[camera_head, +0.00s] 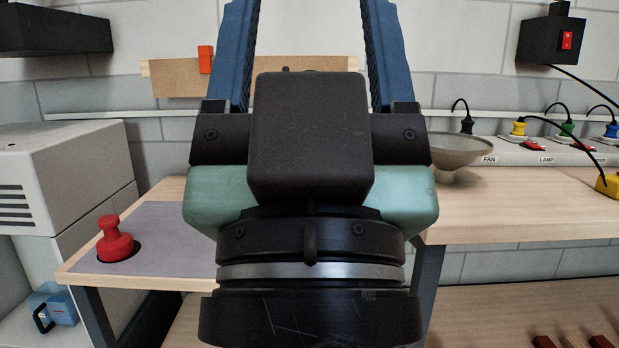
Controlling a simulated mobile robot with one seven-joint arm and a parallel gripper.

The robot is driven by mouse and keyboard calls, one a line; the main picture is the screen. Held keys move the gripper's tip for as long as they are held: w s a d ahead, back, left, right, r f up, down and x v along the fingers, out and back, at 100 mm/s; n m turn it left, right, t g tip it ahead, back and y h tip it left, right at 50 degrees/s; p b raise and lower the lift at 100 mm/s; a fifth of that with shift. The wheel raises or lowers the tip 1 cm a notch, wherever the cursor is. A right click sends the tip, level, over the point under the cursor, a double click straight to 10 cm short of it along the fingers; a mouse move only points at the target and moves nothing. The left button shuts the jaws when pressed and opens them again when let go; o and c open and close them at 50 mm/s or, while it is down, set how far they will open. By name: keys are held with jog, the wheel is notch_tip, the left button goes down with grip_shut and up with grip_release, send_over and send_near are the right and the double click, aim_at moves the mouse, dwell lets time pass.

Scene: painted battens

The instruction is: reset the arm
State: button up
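My gripper (311,20) fills the middle of the head view, pointing up and away from the camera. Its two blue fingers stand wide apart, with bare wall and part of a brown board showing between them. The gripper is open, and nothing shows between the visible parts of the fingers. The very fingertips run out of the top of the picture. The dark wrist and the green-sided gripper body hide the middle of the bench.
A red knob-like piece (115,240) stands on a grey mat (165,220) at left. A grey bowl (460,152) sits on the right worktop (520,208). Behind it are labelled plugs and cables. A white cabinet (60,180) stands left; coloured pieces lie on a lower board (490,305).

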notch_tip(320, 180, up, 35)
jog(key=p, duration=3.3)
jog(key=shift+r, duration=0.2)
